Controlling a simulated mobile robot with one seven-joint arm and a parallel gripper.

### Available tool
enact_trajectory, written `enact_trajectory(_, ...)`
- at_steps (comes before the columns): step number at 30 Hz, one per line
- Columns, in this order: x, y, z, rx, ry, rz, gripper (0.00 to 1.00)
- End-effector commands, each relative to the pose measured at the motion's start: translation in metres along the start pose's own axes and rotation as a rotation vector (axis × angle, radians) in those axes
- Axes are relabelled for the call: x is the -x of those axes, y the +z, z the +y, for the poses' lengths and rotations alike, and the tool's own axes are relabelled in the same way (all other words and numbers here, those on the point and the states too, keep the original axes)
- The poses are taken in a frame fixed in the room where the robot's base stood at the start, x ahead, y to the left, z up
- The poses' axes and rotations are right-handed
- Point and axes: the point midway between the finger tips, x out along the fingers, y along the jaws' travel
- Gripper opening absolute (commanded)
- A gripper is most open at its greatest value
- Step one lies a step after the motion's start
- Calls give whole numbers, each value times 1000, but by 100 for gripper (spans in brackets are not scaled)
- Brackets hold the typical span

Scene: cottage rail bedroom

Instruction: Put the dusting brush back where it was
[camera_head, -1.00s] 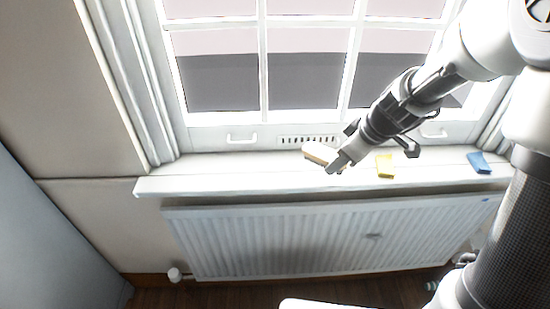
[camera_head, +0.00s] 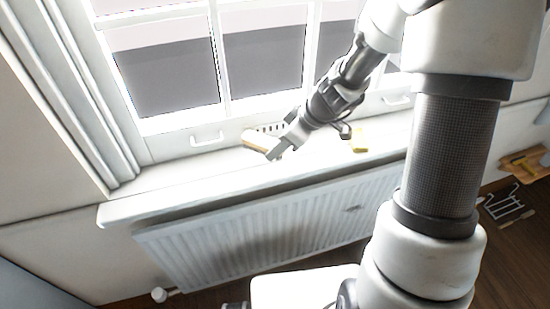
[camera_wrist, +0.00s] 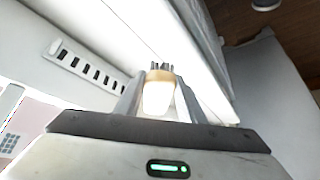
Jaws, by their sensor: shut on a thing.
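The dusting brush (camera_head: 258,140) has a pale wooden body and shows at the end of my gripper (camera_head: 279,151), over the window sill (camera_head: 165,188). In the wrist view, the brush (camera_wrist: 158,97) stands between the two fingers, with a pale handle end, a tan band and dark bristle tips beyond. My gripper is shut on it. The fingers hide part of its sides. I cannot tell whether the brush touches the sill.
A yellow block (camera_head: 359,142) lies on the sill to the right of my gripper. A white radiator (camera_head: 255,232) is below the sill. A slotted vent (camera_wrist: 88,66) is in the window frame. A wire rack (camera_head: 505,205) and a wooden item (camera_head: 527,163) are on the floor at right.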

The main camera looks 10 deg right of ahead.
Motion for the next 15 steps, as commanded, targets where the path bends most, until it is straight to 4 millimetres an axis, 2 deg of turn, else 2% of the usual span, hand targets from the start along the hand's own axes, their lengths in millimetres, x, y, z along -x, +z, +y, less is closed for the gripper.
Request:
enact_trajectory(9, -33, 21, 0, -2, -1, -1, 18)
enact_trajectory(15, -38, 23, 0, 0, 1, 0, 18)
